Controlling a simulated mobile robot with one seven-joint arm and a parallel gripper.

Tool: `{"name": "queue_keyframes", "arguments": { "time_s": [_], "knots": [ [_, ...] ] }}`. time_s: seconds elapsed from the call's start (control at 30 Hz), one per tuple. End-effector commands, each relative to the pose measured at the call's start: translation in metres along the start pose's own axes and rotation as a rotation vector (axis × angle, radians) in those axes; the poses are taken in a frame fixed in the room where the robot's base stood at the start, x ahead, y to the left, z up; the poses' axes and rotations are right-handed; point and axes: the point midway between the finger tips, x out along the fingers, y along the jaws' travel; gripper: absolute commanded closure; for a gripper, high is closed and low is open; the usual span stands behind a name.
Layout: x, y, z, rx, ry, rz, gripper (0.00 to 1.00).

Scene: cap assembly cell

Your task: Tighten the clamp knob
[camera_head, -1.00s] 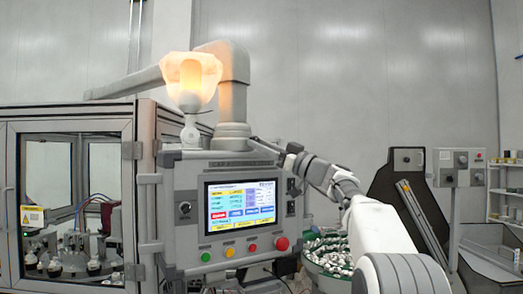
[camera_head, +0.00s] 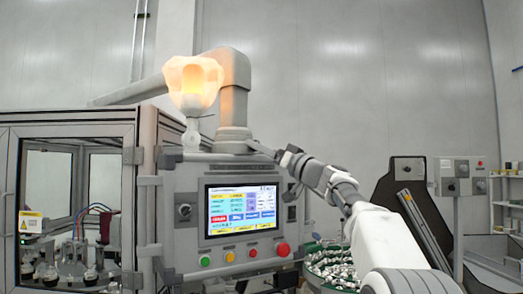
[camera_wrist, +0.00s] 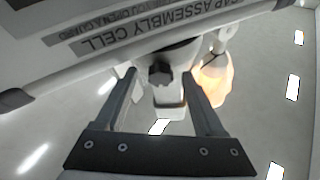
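The clamp knob (camera_wrist: 160,73) is a small dark lobed knob on the light grey mount behind the control panel's top edge, seen in the wrist view. My gripper (camera_wrist: 160,76) is open, with one finger on each side of the knob in that picture. Gaps show between the knob and both fingers; I cannot tell how far the fingertips are from it in depth. In the head view, my gripper (camera_head: 256,147) is at the panel's top right edge, its fingertips partly hidden, and I cannot make out the knob there.
The control panel (camera_head: 190,240) with a lit screen stands below my gripper. A thick grey support arm (camera_head: 235,100) rises from its top, and a glowing lamp (camera_head: 193,85) stands to the left. A glass-walled cell (camera_head: 75,118) is at left, a bowl of parts (camera_head: 330,262) at right.

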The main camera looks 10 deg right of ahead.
Motion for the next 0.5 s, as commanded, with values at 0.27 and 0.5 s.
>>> {"name": "queue_keyframes", "arguments": {
  "time_s": [0.27, 0.5],
  "knots": [
    [-0.001, 0.0, 0.0, -0.001, 0.0, 0.0, 0.29],
    [-0.024, 0.001, 0.004, -0.003, 0.001, 0.001, 0.29]
  ]
}}
